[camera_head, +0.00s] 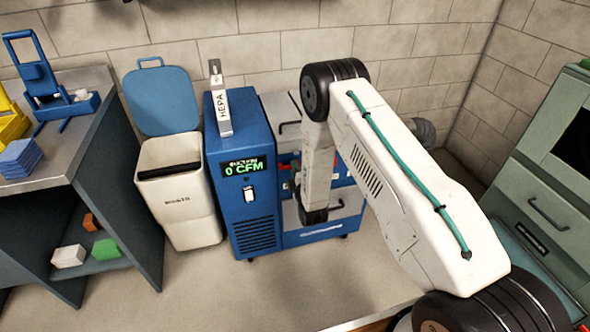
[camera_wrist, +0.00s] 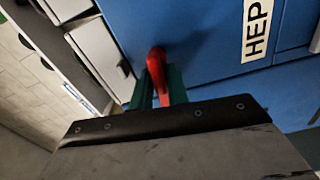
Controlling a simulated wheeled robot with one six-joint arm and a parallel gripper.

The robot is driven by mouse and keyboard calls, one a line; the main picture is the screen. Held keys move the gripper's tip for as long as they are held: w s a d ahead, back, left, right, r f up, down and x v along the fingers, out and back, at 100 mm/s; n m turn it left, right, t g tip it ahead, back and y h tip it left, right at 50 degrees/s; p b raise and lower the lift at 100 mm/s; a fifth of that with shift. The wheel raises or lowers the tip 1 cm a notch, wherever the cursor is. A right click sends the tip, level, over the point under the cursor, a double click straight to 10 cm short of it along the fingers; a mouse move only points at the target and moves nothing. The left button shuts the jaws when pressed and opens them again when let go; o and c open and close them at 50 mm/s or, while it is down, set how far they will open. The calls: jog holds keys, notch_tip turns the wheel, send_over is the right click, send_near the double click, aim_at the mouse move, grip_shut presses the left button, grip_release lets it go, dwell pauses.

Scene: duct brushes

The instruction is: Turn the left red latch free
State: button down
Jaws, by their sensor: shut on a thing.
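The red latch (camera_wrist: 157,66) stands out from a blue cabinet face in the wrist view. My gripper (camera_wrist: 160,88) has its two green fingers on either side of the latch and is shut on it. The latch's lower part is partly hidden between the fingers. In the head view, a bit of red (camera_head: 287,168) shows beside my arm at the front of the blue unit (camera_head: 262,210). My arm hides most of that area, and I cannot tell which latch that red belongs to.
A blue HEPA cabinet (camera_head: 219,165) with a display reading 0 CFM stands left of my arm. A white waste bin (camera_head: 180,205) with its blue lid (camera_head: 160,100) raised is beside it. A shelf bench (camera_head: 100,95) is left, green drawers (camera_head: 540,190) right. Floor in front is clear.

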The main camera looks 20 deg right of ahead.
jog(key=shift+f+n, duration=0.15)
jog(key=shift+n, duration=0.35)
dwell(0.3)
jog(key=c, duration=1.5)
grip_release()
jog(key=s, duration=0.8)
